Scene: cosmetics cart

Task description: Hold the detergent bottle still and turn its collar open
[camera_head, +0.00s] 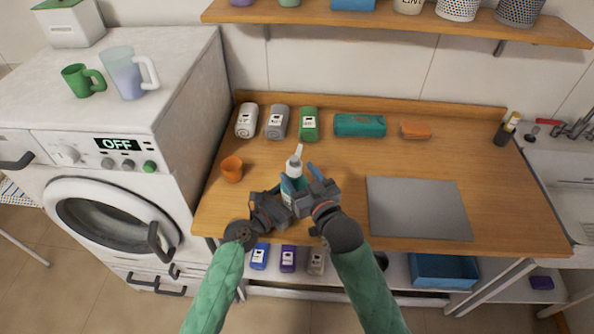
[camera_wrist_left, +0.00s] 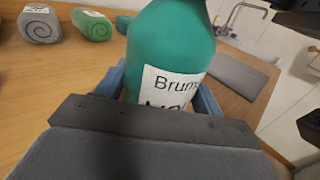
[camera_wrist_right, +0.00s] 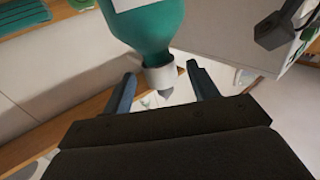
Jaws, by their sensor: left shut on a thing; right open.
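The detergent bottle (camera_head: 297,184) stands upright near the front of the wooden counter, teal with a white collar (camera_head: 294,163) and a pale pointed nozzle (camera_head: 298,150). My left gripper (camera_head: 285,190) is shut on its body; the left wrist view shows blue fingers on both sides of the teal body (camera_wrist_left: 170,50), low by the white label (camera_wrist_left: 168,86). My right gripper (camera_head: 312,172) is open beside the bottle's upper part. In the right wrist view the collar (camera_wrist_right: 160,77) and grey nozzle tip lie between its two fingers (camera_wrist_right: 160,90), with gaps on both sides.
A grey mat (camera_head: 418,208) lies to the right and an orange cup (camera_head: 232,169) to the left. Rolled towels (camera_head: 277,122), a teal bundle (camera_head: 360,125) and an orange sponge (camera_head: 415,130) line the back. The counter between is mostly clear.

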